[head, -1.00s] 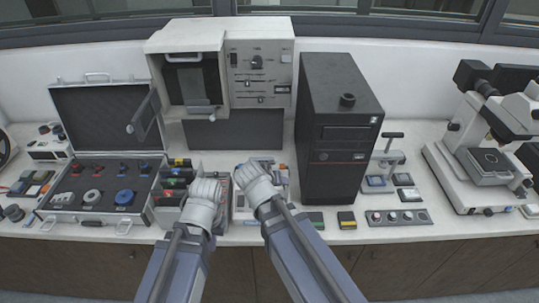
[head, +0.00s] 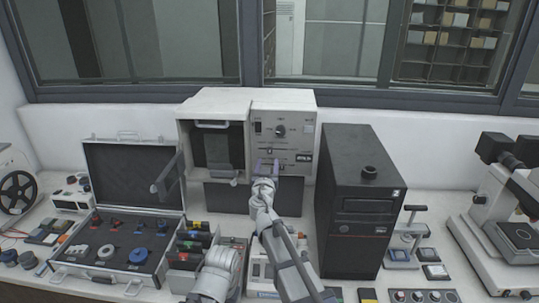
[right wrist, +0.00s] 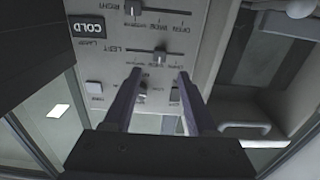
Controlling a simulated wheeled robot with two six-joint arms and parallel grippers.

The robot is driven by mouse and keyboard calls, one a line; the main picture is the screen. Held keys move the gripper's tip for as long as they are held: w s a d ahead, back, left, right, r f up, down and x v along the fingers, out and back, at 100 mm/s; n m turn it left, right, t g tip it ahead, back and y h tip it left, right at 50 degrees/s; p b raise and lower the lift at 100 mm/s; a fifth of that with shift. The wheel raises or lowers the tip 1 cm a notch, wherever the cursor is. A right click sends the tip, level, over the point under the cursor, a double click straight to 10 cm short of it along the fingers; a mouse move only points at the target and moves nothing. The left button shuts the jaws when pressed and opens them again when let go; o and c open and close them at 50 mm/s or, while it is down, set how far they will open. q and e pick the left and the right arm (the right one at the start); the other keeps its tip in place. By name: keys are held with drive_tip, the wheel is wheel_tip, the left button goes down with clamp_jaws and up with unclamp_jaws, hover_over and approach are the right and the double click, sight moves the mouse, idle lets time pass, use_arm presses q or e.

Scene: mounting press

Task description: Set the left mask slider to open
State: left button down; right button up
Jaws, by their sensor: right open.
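The mounting press (head: 283,112) stands at the back with two horizontal sliders on its front panel. The wrist picture is upside down. In it the left mask slider (right wrist: 160,57), beside the word LEFT, has its pale knob around mid-track. The OPEN label lies toward the picture's right end of the track. The right mask slider (right wrist: 133,9) shows at the top edge. My right gripper (right wrist: 158,78) is open and empty, its fingertips apart in front of the left slider; no contact shows. It also shows at the panel in the head view (head: 265,164). My left gripper (head: 216,272) is low at the front, fingers unclear.
A black tower (head: 355,200) stands close right of the press. An open case (head: 115,270) with several round tools lies left. The press's window frame and handle (head: 211,124) are beside the panel. A microscope (head: 505,225) stands far right.

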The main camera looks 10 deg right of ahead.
sight(269, 152)
drive_tip(key=x, duration=0.7)
drive_tip(key=shift+w, duration=0.4)
drive_tip(key=shift+d, duration=0.1)
clamp_jaws()
idle(1.0)
